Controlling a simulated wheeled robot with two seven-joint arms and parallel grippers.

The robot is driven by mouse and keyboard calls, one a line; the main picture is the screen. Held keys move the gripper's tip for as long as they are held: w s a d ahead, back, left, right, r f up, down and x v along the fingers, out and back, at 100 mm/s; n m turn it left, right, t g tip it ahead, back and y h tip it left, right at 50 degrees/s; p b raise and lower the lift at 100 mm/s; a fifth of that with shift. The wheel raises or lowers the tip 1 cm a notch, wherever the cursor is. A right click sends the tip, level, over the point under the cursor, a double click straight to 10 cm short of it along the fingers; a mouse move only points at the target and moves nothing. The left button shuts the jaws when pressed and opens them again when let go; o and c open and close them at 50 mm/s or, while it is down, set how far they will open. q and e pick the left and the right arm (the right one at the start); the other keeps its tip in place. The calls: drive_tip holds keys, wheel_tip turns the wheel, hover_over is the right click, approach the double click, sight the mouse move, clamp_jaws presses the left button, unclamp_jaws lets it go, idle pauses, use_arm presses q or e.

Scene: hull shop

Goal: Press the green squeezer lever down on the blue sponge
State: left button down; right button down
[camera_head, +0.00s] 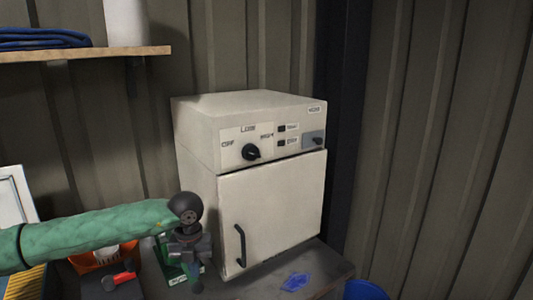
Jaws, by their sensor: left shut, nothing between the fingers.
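My left arm, in a green quilted sleeve, comes in from the left. Its dark left gripper (196,284) points down, shut and empty, at the front left of the white cabinet. A green item with a white label, apparently the squeezer (169,262), stands on the bench just behind and left of the gripper. The gripper hides much of it, so I cannot make out its lever or whether they touch. I cannot identify a blue sponge; a flat blue patch (295,282) lies on the bench to the right. My right gripper is out of view.
The white cabinet (272,208) with a knob and a door handle fills the middle of the bench (325,268). An orange container (88,262) and a red-and-black item (119,280) are at left. A blue bucket (366,290) is at lower right. A shelf (85,53) is above left.

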use_arm(q)
drive_tip(key=shift+r+p, duration=0.3)
drive_tip(key=shift+r, duration=2)
